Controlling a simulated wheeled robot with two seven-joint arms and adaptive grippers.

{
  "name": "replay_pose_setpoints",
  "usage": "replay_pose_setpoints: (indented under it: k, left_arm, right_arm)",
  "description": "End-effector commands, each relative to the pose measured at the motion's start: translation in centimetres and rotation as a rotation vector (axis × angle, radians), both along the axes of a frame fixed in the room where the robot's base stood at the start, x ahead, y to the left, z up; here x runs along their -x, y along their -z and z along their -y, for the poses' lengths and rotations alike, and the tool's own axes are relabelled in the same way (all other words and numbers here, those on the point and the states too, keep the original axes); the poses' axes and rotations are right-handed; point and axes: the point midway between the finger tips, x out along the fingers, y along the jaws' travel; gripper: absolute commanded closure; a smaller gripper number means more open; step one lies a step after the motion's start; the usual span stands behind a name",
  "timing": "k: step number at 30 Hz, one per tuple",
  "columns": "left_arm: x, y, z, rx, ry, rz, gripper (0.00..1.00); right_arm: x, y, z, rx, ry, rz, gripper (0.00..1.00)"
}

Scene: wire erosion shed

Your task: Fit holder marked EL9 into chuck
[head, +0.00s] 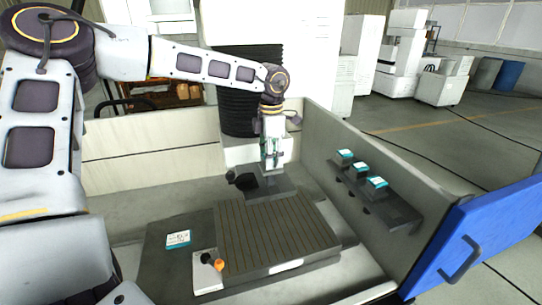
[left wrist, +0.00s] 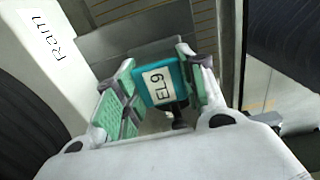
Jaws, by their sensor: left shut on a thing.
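The teal holder with a white label reading EL9 (left wrist: 160,84) sits between the green-padded fingers of my left gripper (left wrist: 158,92). The label faces the wrist camera, and a dark part shows below the holder. In the head view my left gripper (head: 271,160) points down in front of the white machine head, above a grey plate (head: 272,188); the holder is too small to make out there. A white block marked Ram (left wrist: 55,35) is at the upper left of the wrist view. I cannot clearly pick out the chuck. My right gripper is not in view.
A dark rack (head: 385,205) on the right tank wall bears teal-topped holders (head: 377,183). A slotted grey table (head: 275,235) fills the middle. A blue door (head: 490,235) stands at right.

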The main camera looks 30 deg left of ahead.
Motion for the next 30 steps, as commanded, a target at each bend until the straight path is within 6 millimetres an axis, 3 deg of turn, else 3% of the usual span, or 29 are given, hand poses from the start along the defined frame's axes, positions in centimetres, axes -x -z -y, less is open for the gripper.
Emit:
replay_pose_setpoints:
  k: [30]
  left_arm:
    - [-0.04, 1.0, 0.02, 0.0, 0.0, 0.001, 0.98]
  right_arm:
    - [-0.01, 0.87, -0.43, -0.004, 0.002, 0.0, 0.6]
